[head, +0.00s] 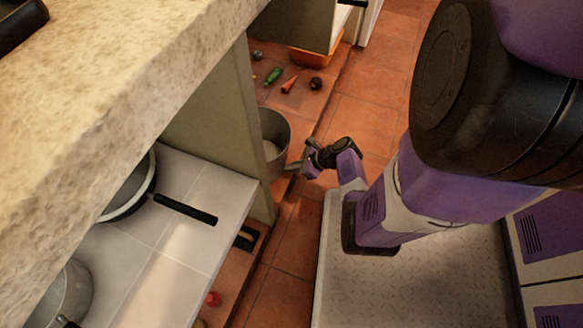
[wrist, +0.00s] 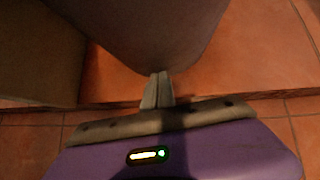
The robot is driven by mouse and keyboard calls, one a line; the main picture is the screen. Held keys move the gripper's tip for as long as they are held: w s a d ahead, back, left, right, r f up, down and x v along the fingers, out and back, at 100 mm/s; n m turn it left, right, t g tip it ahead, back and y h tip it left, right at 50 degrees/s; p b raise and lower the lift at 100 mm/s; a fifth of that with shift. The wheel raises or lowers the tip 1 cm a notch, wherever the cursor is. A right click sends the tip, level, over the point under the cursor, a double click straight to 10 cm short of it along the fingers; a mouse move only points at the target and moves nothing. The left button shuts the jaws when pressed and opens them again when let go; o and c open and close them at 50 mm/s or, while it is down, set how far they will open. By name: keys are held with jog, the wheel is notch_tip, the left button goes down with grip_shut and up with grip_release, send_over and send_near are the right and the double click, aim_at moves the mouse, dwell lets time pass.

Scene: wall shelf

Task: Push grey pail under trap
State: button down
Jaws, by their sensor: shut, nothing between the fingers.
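The grey pail (head: 277,132) stands upright inside the cabinet opening, close behind the greenish upright panel (head: 225,125), which hides part of it. My gripper (head: 297,169) is shut and empty, low at the near right side of the pail. In the wrist view the pail (wrist: 140,30) fills the top middle, and the closed fingertips (wrist: 158,80) are at its lower edge. I cannot tell whether they touch it. I cannot make out the trap in either view.
Several small vegetables, including a carrot (head: 289,85), lie beyond the pail before an orange tub (head: 318,58). A pan (head: 130,190) and a pot (head: 62,298) sit on the tiled shelf at left. The stone countertop (head: 110,80) overhangs. The tiled floor (head: 365,110) at right is clear.

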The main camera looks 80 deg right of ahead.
jog(key=w, duration=0.5)
jog(key=w+d, duration=0.1)
jog(key=w, duration=0.5)
jog(key=w+d, duration=0.1)
jog(key=w, duration=0.5)
jog(key=shift+a, duration=0.1)
